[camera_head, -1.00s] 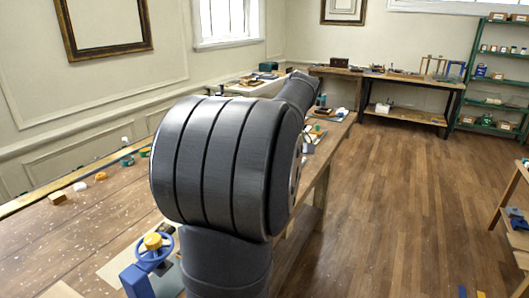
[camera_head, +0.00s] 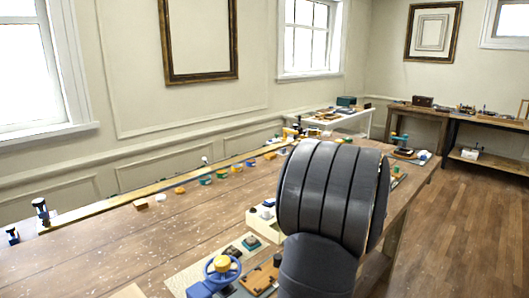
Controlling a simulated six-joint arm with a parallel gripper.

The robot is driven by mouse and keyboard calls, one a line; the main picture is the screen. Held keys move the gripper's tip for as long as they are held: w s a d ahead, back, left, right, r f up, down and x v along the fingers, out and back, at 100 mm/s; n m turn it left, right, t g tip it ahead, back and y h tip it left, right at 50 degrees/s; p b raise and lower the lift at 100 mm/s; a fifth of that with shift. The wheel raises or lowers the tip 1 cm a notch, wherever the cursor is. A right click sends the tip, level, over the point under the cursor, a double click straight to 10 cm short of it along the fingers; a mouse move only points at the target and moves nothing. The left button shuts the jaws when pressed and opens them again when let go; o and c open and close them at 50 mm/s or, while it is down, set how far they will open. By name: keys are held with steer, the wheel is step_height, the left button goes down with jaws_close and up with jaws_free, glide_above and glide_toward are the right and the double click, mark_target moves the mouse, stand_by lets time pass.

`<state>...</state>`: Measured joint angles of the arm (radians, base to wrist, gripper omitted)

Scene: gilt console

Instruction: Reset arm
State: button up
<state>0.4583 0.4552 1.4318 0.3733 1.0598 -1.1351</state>
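My own dark grey arm link fills the right middle of the head view, in front of the long wooden table (camera_head: 110,245). It hides part of the table behind it. My gripper does not show in this view, so its opening and anything in it cannot be seen.
Along the table's back edge lie several small coloured pieces, such as a teal one (camera_head: 206,180). A blue wheel with a yellow hub (camera_head: 222,265) stands at the front, close to my arm. The table's left part is mostly bare. A white table (camera_head: 345,121) stands farther back.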

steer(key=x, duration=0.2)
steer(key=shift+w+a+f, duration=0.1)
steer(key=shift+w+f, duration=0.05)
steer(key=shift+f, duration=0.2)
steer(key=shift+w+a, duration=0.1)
